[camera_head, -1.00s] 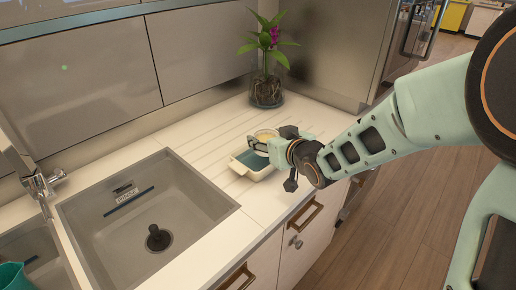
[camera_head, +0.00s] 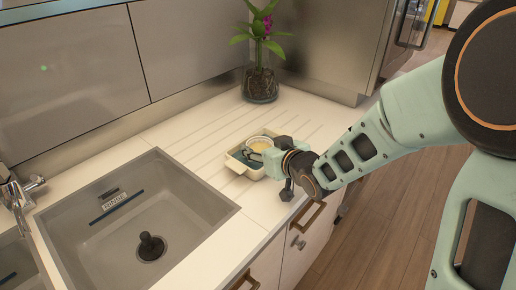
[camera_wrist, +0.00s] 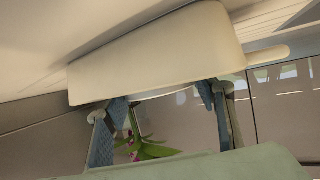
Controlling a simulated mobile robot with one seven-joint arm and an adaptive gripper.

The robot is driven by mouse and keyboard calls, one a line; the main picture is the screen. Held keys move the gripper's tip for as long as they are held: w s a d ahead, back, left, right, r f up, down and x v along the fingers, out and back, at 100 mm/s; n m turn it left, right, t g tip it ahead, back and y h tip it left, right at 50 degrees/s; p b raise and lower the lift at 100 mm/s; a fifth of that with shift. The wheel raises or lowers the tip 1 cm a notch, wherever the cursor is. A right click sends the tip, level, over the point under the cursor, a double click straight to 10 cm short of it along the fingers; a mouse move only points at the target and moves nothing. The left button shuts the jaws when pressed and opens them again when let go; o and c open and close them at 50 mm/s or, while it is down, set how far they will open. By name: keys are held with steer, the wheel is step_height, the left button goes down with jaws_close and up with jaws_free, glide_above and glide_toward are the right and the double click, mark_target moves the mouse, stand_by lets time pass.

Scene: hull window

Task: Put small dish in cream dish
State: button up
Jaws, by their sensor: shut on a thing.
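The cream dish (camera_head: 241,169) is a rectangular tray with a blue-green inside and end handles, standing on the counter. The small dish (camera_head: 260,144) is round and pale with a yellowish inside. My gripper (camera_head: 268,151) is shut on the small dish and holds it over the far right part of the cream dish. I cannot tell whether the small dish touches its floor. In the wrist view, upside down, the cream dish wall (camera_wrist: 160,50) fills the upper middle, and my gripper's fingers (camera_wrist: 165,97) are apart below it. The small dish is mostly hidden there.
A potted plant (camera_head: 260,80) with a pink flower in a glass vase stands behind the dishes. A grey sink (camera_head: 125,235) lies to the left. The ribbed counter (camera_head: 205,140) around the cream dish is clear. Its front edge is close on the right.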

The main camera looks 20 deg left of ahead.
steer(key=shift+d+r, duration=0.1)
steer(key=shift+r, duration=0.05)
steer(key=o, duration=1.4)
steer(key=shift+c, duration=0.2)
